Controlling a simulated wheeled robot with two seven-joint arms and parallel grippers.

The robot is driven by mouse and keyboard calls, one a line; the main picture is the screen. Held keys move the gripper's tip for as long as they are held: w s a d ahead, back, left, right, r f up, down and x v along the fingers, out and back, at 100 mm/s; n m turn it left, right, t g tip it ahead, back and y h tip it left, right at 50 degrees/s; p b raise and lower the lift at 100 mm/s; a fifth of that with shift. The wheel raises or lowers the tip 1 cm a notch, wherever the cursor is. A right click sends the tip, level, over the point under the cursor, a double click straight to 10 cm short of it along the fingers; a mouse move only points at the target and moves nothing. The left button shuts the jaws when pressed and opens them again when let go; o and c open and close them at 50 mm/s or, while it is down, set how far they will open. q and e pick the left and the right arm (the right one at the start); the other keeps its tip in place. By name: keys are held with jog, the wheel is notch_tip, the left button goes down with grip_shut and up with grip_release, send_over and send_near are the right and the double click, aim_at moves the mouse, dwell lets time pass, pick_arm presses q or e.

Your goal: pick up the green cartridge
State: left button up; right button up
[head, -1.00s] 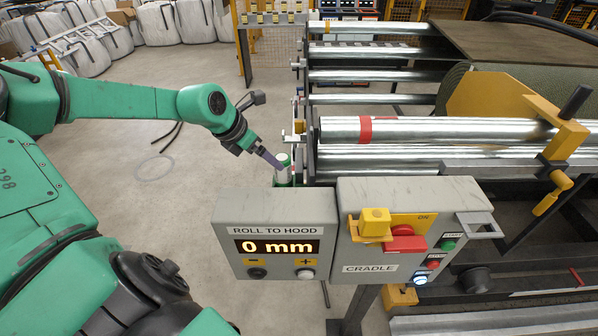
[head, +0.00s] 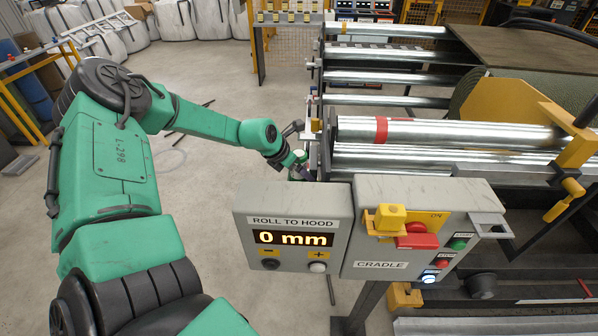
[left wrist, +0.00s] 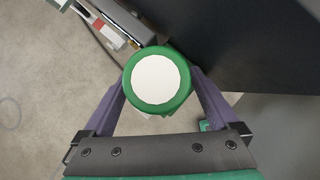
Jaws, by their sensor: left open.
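The green cartridge (left wrist: 183,84) shows end-on in the left wrist view, as a round green rim around a white disc. It lies between the two purple fingers of my left gripper (left wrist: 158,86), one on each side. The jaws are open, and I cannot tell whether either finger touches it. In the head view my left gripper (head: 301,170) is at the cartridge (head: 301,154), behind the grey control box, and partly hides it. The cartridge's lower part is hidden. My right gripper is not in view.
The control box reading 0 mm (head: 293,238) and the CRADLE box (head: 380,266) stand just in front of the cartridge. The machine's steel rollers (head: 440,131) lie to the right. In the left wrist view a dark panel (left wrist: 255,45) is close beside the cartridge. Open floor lies left.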

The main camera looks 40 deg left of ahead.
pick_arm(q)
jog(key=shift+w+f, duration=0.15)
jog(key=shift+f, duration=0.05)
jog(key=shift+r, duration=0.1)
jog(key=c, duration=1.5)
